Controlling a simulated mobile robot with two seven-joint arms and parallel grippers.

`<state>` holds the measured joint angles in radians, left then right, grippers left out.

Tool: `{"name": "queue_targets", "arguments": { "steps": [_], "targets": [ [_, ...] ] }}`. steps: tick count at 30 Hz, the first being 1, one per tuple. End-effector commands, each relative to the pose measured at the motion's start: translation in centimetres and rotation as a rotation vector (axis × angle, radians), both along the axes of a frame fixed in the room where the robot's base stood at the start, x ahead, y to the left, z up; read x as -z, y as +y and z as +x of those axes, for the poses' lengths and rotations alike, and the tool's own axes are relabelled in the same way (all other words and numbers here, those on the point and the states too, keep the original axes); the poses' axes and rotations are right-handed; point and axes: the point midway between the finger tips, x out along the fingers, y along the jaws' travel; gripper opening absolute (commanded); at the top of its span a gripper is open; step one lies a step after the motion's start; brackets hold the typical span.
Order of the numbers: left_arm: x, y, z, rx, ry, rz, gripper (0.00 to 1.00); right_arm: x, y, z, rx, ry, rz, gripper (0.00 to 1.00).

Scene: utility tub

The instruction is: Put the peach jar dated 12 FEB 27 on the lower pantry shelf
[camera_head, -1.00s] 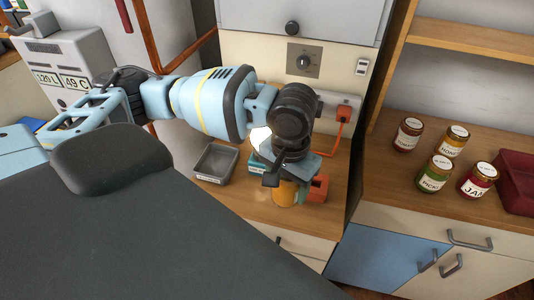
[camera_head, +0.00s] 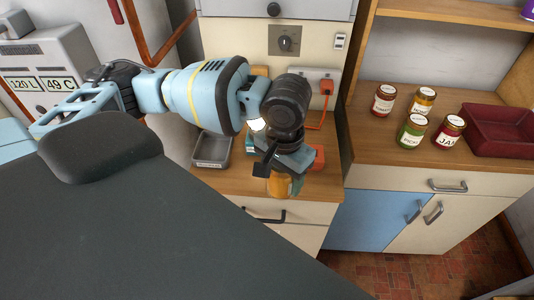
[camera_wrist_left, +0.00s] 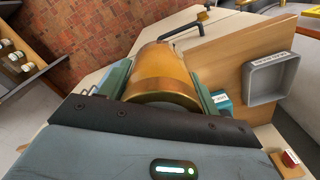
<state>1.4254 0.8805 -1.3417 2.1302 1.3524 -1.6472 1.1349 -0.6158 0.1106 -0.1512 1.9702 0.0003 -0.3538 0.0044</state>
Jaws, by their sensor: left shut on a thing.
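My left gripper (camera_head: 282,172) points down and is shut on an orange jar (camera_head: 280,187) over the front of the small wooden counter. In the left wrist view the amber jar (camera_wrist_left: 165,72) sits between the two fingers. No date on it can be read in either view. The pantry's lower wooden shelf (camera_head: 375,160) is at the right, below an upper shelf (camera_head: 455,12). My right gripper is not in view.
Several lidded jars stand on the lower shelf, including a green one (camera_head: 412,131) and one marked JAM (camera_head: 448,131). A dark red tray (camera_head: 500,150) is right of them. The shelf's left front is clear. A grey tray (camera_head: 211,165) and an orange-red box (camera_head: 318,156) are near my gripper.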

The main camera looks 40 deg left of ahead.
Motion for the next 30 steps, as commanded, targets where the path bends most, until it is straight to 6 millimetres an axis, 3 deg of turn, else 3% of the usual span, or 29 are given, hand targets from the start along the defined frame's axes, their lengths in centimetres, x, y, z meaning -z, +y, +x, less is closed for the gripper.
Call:
{"name": "queue_targets", "arguments": {
  "steps": [18, 24, 30],
  "targets": [
    [1.0, -1.8, -4.9, 1.173, 0.004, -0.003, 0.26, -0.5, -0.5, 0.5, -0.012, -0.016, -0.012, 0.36],
    [1.1, -1.9, -5.8, 1.431, -0.002, -0.003, 0.26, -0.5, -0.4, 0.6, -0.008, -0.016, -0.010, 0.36],
    [1.1, -1.9, -6.1, 1.528, -0.002, -0.001, 0.26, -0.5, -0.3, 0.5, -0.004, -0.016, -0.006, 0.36]
  ]
}}
